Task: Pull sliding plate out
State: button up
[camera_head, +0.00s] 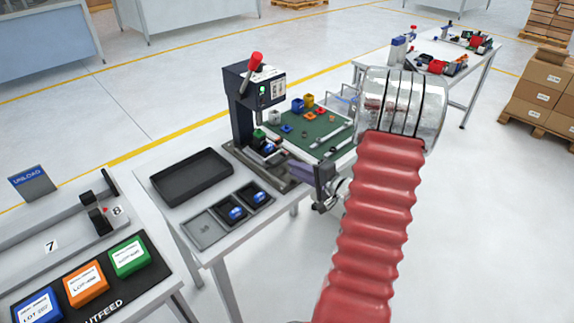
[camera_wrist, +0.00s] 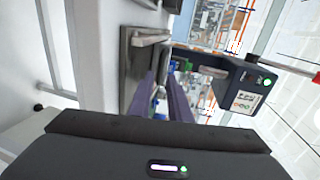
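A dark press (camera_head: 240,105) with a red-knobbed lever (camera_head: 255,63) stands on the white table; its head also shows in the wrist view (camera_wrist: 225,80). The sliding plate (camera_head: 268,172) lies low at the press's base as a grey metal strip, partly hidden by my gripper. A blue and green part (camera_head: 264,145) sits under the press head. My gripper (camera_head: 297,166) is at the base's right side. In the wrist view its two purple fingers (camera_wrist: 162,78) stand apart, with a grey handle-like piece (camera_wrist: 161,64) at their tips. Contact with it cannot be told.
A black tray (camera_head: 190,178) and small trays with blue parts (camera_head: 238,212) lie left of and in front of the press. A green mat (camera_head: 312,132) with small parts lies behind my gripper. The outfeed station (camera_head: 75,225) is at the left.

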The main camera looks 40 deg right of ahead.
aim_at(286, 173)
jog(key=shift+x, duration=2.55)
jog(key=shift+c, duration=0.3)
grip_shut()
